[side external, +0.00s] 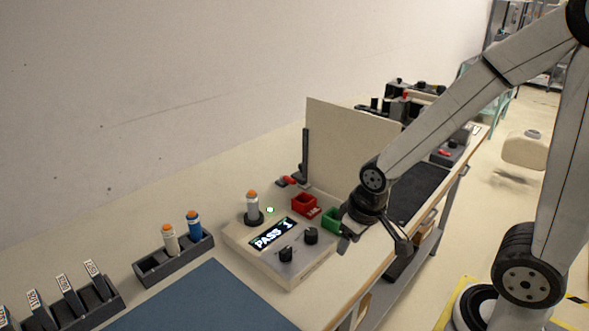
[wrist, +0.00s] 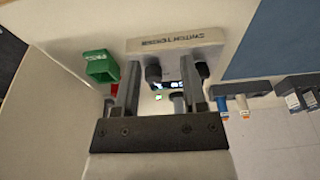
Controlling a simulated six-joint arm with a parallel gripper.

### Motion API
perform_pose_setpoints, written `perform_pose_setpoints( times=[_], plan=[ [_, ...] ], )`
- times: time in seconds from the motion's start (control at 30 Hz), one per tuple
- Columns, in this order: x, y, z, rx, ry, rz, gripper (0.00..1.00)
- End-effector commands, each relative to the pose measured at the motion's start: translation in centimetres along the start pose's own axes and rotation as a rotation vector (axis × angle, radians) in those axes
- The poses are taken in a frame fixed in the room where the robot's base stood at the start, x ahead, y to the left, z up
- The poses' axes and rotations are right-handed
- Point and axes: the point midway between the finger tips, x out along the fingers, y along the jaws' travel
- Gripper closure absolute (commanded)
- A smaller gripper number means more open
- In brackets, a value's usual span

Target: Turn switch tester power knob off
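The switch tester (side external: 300,266) is a pale box on the bench with a lit display (side external: 272,234) reading "PASS". It has two black knobs, one near its front corner (side external: 286,254) and one farther right (side external: 311,235); I cannot read which is power. In the wrist view the tester (wrist: 175,44) is at the top, with its knobs (wrist: 153,73) and (wrist: 202,70) near the fingers. My gripper (side external: 348,238) is right of the tester in the side view. Its fingers (wrist: 162,75) are apart, with nothing visibly gripped. An orange-topped switch (side external: 252,204) stands upright on the tester.
A red bin (side external: 304,206) and a green bin (side external: 331,216) stand close behind the tester near my gripper. A grey rack (side external: 182,260) with two switches is at left. A blue mat (side external: 200,303) lies in front. An upright beige panel (side external: 345,145) stands behind.

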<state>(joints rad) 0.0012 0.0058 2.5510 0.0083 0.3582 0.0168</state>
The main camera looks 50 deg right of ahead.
Motion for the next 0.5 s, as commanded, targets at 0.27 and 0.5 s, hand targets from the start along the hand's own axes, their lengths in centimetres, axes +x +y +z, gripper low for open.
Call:
perform_pose_setpoints(
  times=[0.27,0.5],
  plan=[
    [0.4,-0.2,-2.2,0.296,-0.064,-0.027,0.41],
    [0.9,-0.9,-5.6,0.77,-0.186,-0.07,0.41]
  ],
)
